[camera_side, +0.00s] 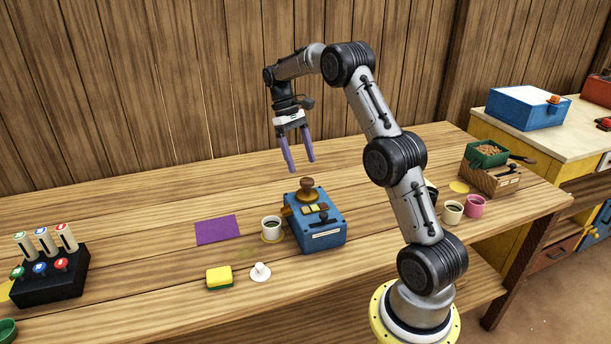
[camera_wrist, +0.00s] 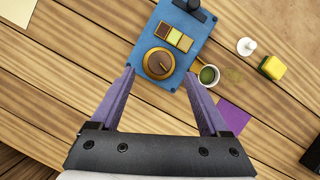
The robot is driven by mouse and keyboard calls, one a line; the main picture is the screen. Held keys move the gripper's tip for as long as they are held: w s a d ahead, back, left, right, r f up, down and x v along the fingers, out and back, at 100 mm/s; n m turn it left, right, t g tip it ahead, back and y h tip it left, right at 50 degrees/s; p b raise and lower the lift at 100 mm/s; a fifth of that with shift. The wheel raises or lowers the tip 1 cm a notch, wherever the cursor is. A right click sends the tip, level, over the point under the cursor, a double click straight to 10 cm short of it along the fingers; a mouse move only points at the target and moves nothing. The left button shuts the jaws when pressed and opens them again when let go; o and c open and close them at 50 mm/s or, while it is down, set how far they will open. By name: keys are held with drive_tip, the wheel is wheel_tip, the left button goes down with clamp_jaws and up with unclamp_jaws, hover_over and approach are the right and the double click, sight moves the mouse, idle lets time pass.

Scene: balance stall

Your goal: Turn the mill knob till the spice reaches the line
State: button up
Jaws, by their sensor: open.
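The blue box (camera_side: 318,236) with a round brown knob (camera_side: 307,186) looks like the mill. In the wrist view the knob (camera_wrist: 158,63) has a gold rim and a dark pointer mark, beside three coloured patches on the box (camera_wrist: 186,67). A white cup (camera_side: 271,224) stands at its left side; in the wrist view the cup (camera_wrist: 208,75) holds something green. I cannot make out a fill line. My gripper (camera_side: 302,166) is open and empty, above the knob and apart from it. In the wrist view its fingertips (camera_wrist: 160,72) frame the knob.
A yellow sponge (camera_side: 219,278), a white knobbed piece (camera_side: 260,272) and a purple mat (camera_side: 218,230) lie near the cup. A black rack (camera_side: 50,280) with coloured knobs stands far left. Cups (camera_side: 475,206) and a wooden crate (camera_side: 490,180) stand right. The table behind the box is clear.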

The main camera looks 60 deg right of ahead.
sight(307, 180)
drive_tip(key=shift+x, duration=2.65)
clamp_jaws()
